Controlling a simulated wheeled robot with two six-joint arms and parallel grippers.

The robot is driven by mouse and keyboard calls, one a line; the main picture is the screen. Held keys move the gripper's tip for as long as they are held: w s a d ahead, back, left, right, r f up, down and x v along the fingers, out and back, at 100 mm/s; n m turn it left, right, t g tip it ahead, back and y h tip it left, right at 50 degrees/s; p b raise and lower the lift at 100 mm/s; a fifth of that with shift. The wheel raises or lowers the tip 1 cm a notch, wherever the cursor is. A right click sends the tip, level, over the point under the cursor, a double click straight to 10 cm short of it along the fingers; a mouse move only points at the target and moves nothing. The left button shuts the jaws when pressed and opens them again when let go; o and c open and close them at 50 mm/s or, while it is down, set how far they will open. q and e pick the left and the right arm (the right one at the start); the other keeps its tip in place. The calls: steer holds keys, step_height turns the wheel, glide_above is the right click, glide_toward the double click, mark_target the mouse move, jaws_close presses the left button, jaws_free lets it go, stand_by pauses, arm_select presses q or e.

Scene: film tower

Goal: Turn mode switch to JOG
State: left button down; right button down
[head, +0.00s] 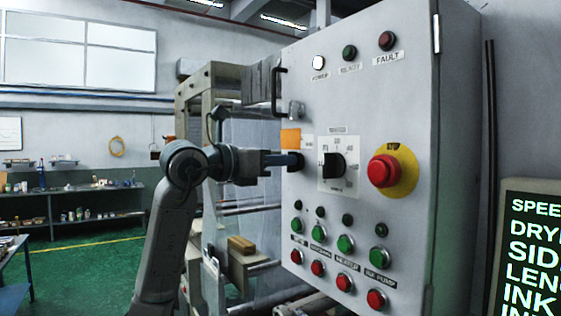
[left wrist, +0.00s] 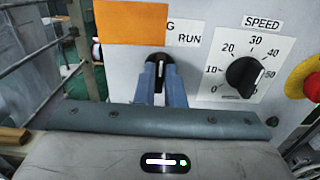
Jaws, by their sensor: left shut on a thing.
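The mode switch is a black knob (left wrist: 157,86) on the grey control panel, under an orange tag (left wrist: 130,22). Its white pointer mark looks roughly upright. The word RUN shows at its upper right; the tag hides most of another label, leaving only a G. My left gripper (left wrist: 160,84) is shut on the knob, one blue finger on each side. In the head view, my left gripper (head: 294,161) reaches the panel from the left, and its fingers hide most of the switch. My right gripper is in neither view.
Right of the switch are the black SPEED knob (head: 333,166) and a red emergency button (head: 384,171) on yellow. Several green and red buttons sit below. A black door handle (head: 279,92) stands out at the panel's upper left edge. A dark text screen (head: 533,245) is at lower right.

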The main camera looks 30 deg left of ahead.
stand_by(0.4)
arm_select(q)
steer(key=c, duration=1.5)
jaws_free()
steer(key=shift+b+v, duration=2.75)
steer(key=shift+v, duration=2.65)
